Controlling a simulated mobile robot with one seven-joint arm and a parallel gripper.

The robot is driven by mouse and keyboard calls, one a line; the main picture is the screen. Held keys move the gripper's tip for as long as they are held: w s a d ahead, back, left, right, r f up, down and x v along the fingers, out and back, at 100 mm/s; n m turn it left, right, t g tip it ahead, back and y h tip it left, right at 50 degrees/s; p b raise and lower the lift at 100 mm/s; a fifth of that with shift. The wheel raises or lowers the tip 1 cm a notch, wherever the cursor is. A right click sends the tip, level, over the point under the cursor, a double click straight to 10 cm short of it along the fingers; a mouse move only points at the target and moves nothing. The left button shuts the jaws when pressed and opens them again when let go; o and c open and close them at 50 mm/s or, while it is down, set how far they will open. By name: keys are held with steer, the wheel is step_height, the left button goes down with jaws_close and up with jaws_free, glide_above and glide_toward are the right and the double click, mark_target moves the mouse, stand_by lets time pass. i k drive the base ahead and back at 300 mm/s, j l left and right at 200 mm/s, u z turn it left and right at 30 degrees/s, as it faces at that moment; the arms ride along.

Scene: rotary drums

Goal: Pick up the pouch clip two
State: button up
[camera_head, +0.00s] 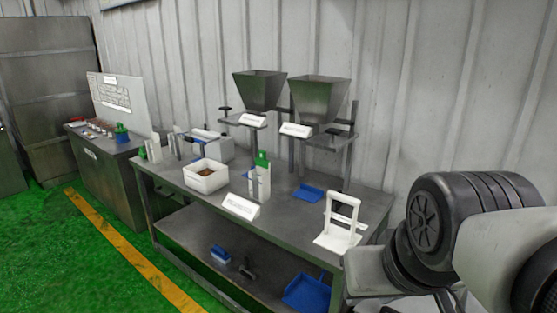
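I cannot make out with certainty which thing is pouch clip two; labels are too small to read. On the steel table, a white upright stand (260,184) has a green piece (262,159) at its top. Smaller white upright pieces with some green (153,150) stand at the table's left end. My arm shows at the right edge, in front of the table's right end. My gripper is not in view.
The steel table (290,208) also holds a white bin (206,177), a white frame (340,226) and a blue tray (308,194). Two hoppers (259,91) (319,103) stand behind. Green floor (70,260) is clear at left.

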mark_target(261, 161)
steer(key=i+j+z, duration=0.25)
steer(key=z, duration=0.15)
steer(key=i+j+z, duration=0.15)
steer(key=j+z, duration=0.3)
steer(key=i+j+z, duration=0.1)
steer(key=j, duration=0.3)
steer(key=i+j+z, duration=0.1)
steer(key=j, duration=0.25)
steer(key=i+j+z, duration=0.1)
steer(key=j, duration=0.3)
steer(key=i+j, duration=0.1)
steer(key=j, duration=0.5)
steer(key=i+j, duration=0.15)
steer(key=j, duration=0.45)
steer(key=i+j, duration=0.1)
steer(key=j, duration=0.5)
steer(key=i+j+z, duration=0.1)
steer(key=j, duration=0.5)
steer(key=i+j, duration=0.1)
steer(key=j, duration=0.5)
